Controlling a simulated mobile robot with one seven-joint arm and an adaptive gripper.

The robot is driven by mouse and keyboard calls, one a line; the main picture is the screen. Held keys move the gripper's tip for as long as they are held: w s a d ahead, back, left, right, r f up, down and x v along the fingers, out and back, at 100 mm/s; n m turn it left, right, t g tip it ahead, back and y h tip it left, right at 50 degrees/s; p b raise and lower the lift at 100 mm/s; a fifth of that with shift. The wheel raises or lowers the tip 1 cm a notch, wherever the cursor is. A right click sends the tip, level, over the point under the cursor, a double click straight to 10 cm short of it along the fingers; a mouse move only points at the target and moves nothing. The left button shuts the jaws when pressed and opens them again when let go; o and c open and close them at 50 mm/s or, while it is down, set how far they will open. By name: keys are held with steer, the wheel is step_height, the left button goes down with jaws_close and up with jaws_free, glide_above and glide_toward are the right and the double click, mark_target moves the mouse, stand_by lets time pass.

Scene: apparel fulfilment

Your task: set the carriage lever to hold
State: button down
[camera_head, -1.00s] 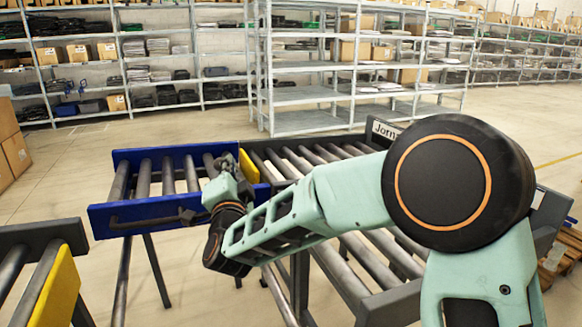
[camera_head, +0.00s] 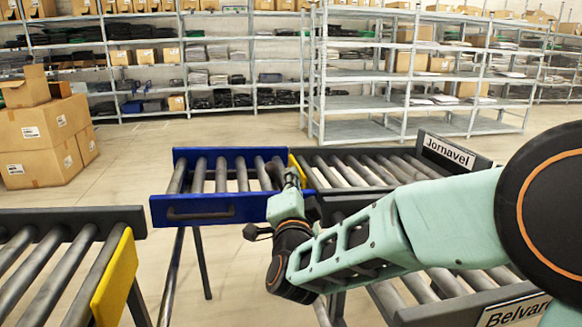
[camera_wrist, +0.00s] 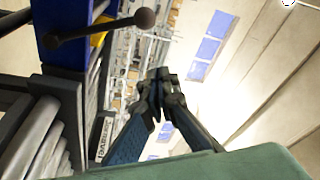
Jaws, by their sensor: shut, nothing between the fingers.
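The blue carriage (camera_head: 222,208) with grey rollers stands in the middle of the head view, at the end of the Jornavel conveyor. The dark carriage lever ends in a ball knob (camera_head: 250,232) just below the carriage's front right corner. In the wrist view the lever (camera_wrist: 100,29) runs out from the blue side to its knob, at the top left. My gripper (camera_wrist: 160,76) is shut and empty, apart from the lever. In the head view my gripper (camera_head: 290,176) is over the carriage's right end, partly hidden by my wrist. The lever's setting marks are not visible.
Conveyors signed Jornavel (camera_head: 449,152) and Belvare... (camera_head: 513,314) lie at the right. Another roller conveyor (camera_head: 45,265) with a yellow end plate (camera_head: 115,277) is at the lower left. Cardboard boxes (camera_head: 40,140) stand behind. The floor between carriage and shelves is clear.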

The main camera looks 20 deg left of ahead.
steer(key=shift+v, duration=1.9)
